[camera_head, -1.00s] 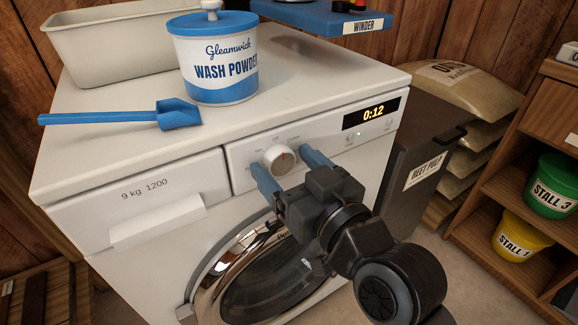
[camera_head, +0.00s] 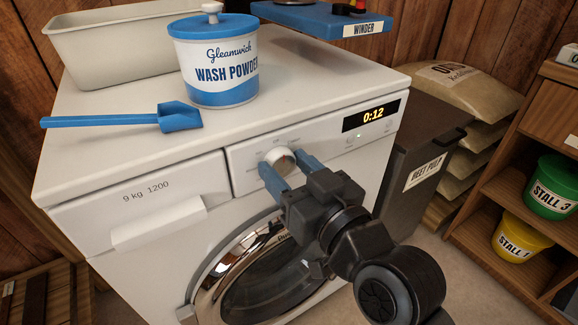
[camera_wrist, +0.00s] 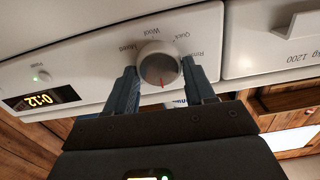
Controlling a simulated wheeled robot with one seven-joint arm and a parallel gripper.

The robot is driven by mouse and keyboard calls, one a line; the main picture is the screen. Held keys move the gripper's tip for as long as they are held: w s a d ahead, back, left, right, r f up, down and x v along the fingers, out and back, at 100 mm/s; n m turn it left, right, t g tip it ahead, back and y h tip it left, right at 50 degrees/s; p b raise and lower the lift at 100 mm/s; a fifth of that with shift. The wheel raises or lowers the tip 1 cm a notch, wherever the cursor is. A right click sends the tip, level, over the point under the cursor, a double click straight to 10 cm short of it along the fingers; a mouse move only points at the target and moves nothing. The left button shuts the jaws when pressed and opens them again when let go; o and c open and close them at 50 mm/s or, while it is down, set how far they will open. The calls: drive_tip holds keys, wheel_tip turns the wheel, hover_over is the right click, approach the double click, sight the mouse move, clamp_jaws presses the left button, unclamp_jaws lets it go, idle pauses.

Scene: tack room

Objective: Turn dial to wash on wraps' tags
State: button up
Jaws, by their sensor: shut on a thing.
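The white round dial (camera_head: 281,158) is on the washing machine's front panel (camera_head: 240,172), left of a lit display (camera_head: 371,115) reading 0:12. My gripper (camera_head: 284,165) is shut on the dial, with one blue finger on each side. The wrist view shows the dial (camera_wrist: 158,66) between the fingers, with a red mark pointing down in that picture. Labels around the dial appear upside down there; Rinse, Quick and Wool are readable. I cannot read a wash label, and no wraps or tags show clearly.
A tub of wash powder (camera_head: 214,72), a blue scoop (camera_head: 125,120) and a grey bin (camera_head: 110,48) stand on the machine top. The round door (camera_head: 262,270) is below my gripper. A dark beet pulp bin (camera_head: 418,170) and shelves (camera_head: 515,190) are at right.

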drive_tip(key=m+p, duration=0.3)
drive_tip(key=m, duration=0.1)
drive_tip(key=shift+d+r+p, duration=0.15)
drive_tip(key=shift+r+p, duration=0.05)
drive_tip(key=shift+p, duration=0.2)
drive_tip(key=shift+w+f+m+p, duration=0.1)
drive_tip(key=shift+f+m+p, duration=0.1)
drive_tip(key=shift+m+p, duration=1.55)
drive_tip(key=shift+m+b, duration=0.4)
drive_tip(key=shift+m, duration=0.15)
drive_tip(key=o, duration=1)
drive_tip(key=shift+v, duration=3.9)
